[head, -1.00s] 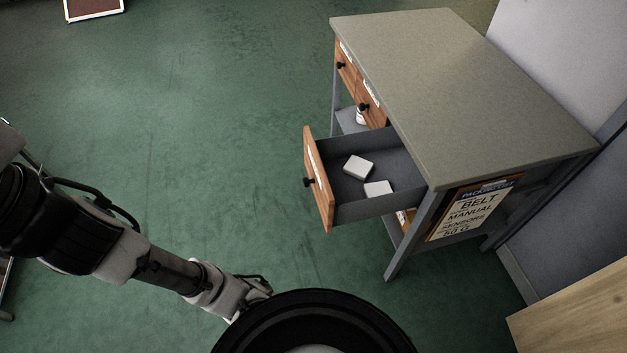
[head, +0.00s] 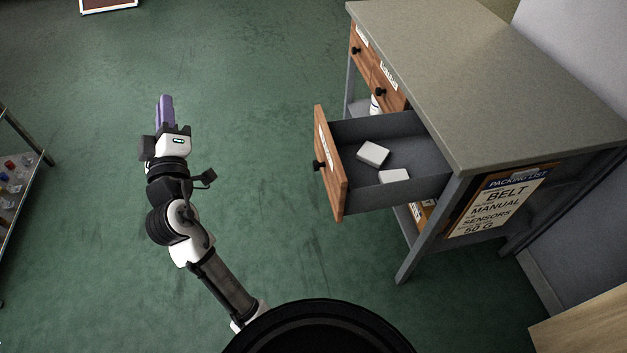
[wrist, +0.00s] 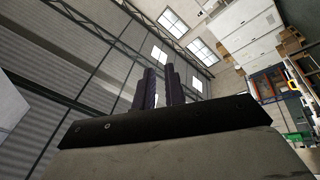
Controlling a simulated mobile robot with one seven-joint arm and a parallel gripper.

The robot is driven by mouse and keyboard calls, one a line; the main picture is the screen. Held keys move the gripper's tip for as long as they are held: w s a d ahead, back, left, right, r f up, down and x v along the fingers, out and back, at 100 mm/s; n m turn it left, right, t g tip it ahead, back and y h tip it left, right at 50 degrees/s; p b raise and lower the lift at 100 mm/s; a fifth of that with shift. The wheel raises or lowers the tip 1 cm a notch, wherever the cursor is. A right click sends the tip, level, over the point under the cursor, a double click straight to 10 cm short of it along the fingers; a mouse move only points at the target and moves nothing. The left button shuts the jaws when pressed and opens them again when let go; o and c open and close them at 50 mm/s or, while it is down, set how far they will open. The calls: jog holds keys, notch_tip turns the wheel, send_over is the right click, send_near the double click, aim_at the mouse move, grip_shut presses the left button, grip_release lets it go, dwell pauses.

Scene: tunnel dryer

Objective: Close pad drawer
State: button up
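The pad drawer (head: 331,178) has a wooden front with a dark knob (head: 319,166) and a label. It is pulled well out of the grey workbench (head: 470,80). Two white pads lie in it, one (head: 373,153) near the middle and one (head: 394,176) by the near side wall. My gripper (head: 166,100) is left of the drawer, over open floor, apart from it and empty. Its purple fingers point toward the top of the picture. In the wrist view, the fingers (wrist: 160,88) show a narrow gap between them.
Two shut drawers (head: 378,80) sit farther along the bench front. A packing-list sign (head: 500,200) hangs on the bench end. A shelf with bottles (head: 15,185) stands at the left edge. Green floor (head: 250,130) lies clear between my arm and the drawer.

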jog(key=w+d+f+h+b, duration=0.1)
jog(key=d+f+h, duration=0.2)
jog(key=f, duration=0.2)
jog(key=w+d+f+g+h+b, duration=0.1)
jog(key=d+f+h, duration=0.2)
jog(key=f, duration=0.3)
jog(key=w+d+f+m+g+h+b, duration=0.1)
jog(key=d+f+h, duration=0.2)
jog(key=f, duration=0.3)
jog(key=shift+w+d+f, duration=0.1)
jog(key=shift+w+d, duration=0.1)
jog(key=shift+d, duration=0.35)
grip_shut()
jog(key=m+g+h, duration=0.1)
jog(key=g+h, duration=0.2)
jog(key=h, duration=0.3)
send_near(326, 157)
jog(key=w+a, duration=0.2)
jog(key=w, duration=0.2)
jog(key=d, duration=0.1)
jog(key=w+d, duration=0.1)
jog(key=d, duration=0.1)
jog(key=shift+w+d, duration=0.1)
jog(key=shift+d, duration=0.25)
jog(key=shift+w+d+f, duration=0.1)
jog(key=shift+w+d, duration=0.05)
jog(key=shift+d, duration=0.35)
